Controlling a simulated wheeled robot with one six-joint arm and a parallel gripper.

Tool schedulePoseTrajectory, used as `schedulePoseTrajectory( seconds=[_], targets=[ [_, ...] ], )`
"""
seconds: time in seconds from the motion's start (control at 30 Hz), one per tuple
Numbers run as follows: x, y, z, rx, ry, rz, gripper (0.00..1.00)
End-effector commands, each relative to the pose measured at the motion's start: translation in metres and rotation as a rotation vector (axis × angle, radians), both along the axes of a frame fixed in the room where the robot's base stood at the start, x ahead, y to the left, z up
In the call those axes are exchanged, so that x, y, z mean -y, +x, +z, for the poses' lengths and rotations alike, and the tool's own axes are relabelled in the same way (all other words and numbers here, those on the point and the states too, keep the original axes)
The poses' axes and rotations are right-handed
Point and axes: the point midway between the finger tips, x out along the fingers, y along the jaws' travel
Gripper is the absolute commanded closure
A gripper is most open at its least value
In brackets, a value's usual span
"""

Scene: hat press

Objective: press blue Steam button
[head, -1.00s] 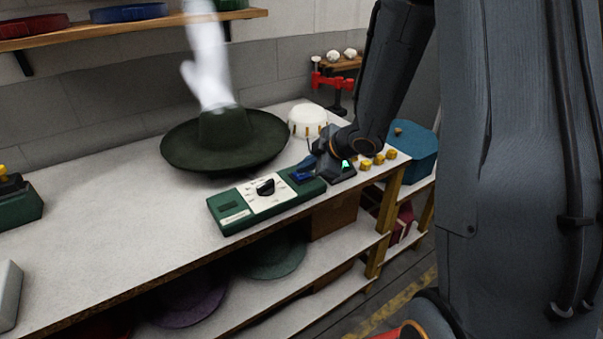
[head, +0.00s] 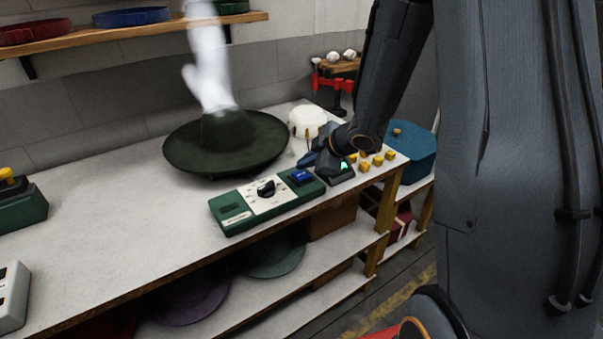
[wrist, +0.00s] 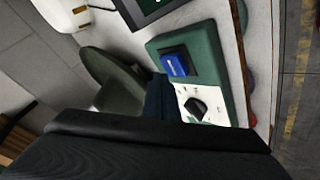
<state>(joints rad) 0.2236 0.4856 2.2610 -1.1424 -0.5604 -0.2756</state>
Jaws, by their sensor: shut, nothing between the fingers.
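The green control box (head: 232,215) sits near the front edge of the bench. It has a white dial panel with a black knob (head: 266,188) and a blue button (head: 302,176) at its right end. The blue button also shows in the wrist view (wrist: 174,65), uncovered. My gripper (head: 306,160) is shut and empty, just behind and above the button, apart from it in the picture. In the wrist view its dark blue fingers (wrist: 160,98) show beside the button. A dark green hat (head: 225,145) lies behind the box, with a white steam plume (head: 208,75) above its crown.
A small dark box with a lit green display (head: 344,166) stands right of the control box, close to my gripper. Yellow knobs (head: 377,159) and a white round object (head: 307,121) are nearby. The bench's left middle is clear.

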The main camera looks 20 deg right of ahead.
Motion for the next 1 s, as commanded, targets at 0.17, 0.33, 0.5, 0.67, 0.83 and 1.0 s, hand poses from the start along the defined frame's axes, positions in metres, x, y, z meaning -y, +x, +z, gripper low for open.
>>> schedulePoseTrajectory(
  seconds=[0.17, 0.33, 0.5, 0.67, 0.83, 1.0],
  targets=[
    [0.000, 0.000, 0.001, 0.000, 0.000, 0.000, 1.00],
    [0.000, -0.001, 0.010, 0.000, 0.000, 0.000, 1.00],
    [0.000, -0.001, 0.024, 0.000, 0.000, 0.000, 1.00],
    [0.000, -0.001, 0.037, 0.000, -0.001, 0.001, 1.00],
    [0.000, -0.001, 0.050, 0.000, -0.001, 0.001, 1.00],
    [0.000, 0.000, 0.050, 0.000, 0.000, 0.000, 1.00]
  ],
)
